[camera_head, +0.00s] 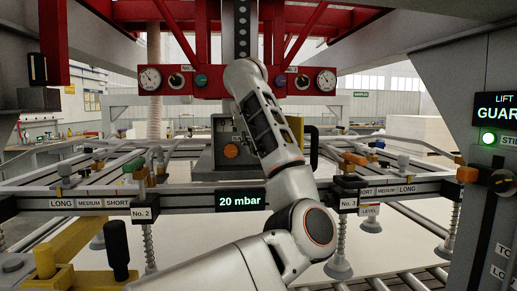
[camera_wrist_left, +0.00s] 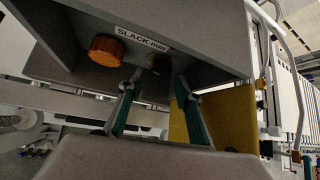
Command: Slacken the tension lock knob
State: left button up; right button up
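A grey box (camera_head: 222,158) hangs at the middle of the gantry in the head view, with an orange knob (camera_head: 231,151) on its face. In the left wrist view the orange knob (camera_wrist_left: 105,50) is left of the fingers, below a "SLACK mm" label (camera_wrist_left: 142,39). A small dark knob (camera_wrist_left: 159,64) sits right of it. I cannot tell which is the tension lock knob. My left gripper (camera_wrist_left: 158,80) is open, its two teal-padded fingers apart on either side of the dark knob; contact is unclear. My arm hides this gripper in the head view. My right gripper is not in view.
A yellow block (camera_wrist_left: 228,118) stands close right of the fingers. A red panel with gauges (camera_head: 150,79) is above the box. A crossbar with a "20 mbar" display (camera_head: 240,200) and suction cups (camera_head: 338,266) runs below. A lift guard panel (camera_head: 497,110) stands at right.

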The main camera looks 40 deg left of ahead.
pick_arm(q)
jog(key=shift+x, duration=1.35)
jog(key=c, duration=0.8)
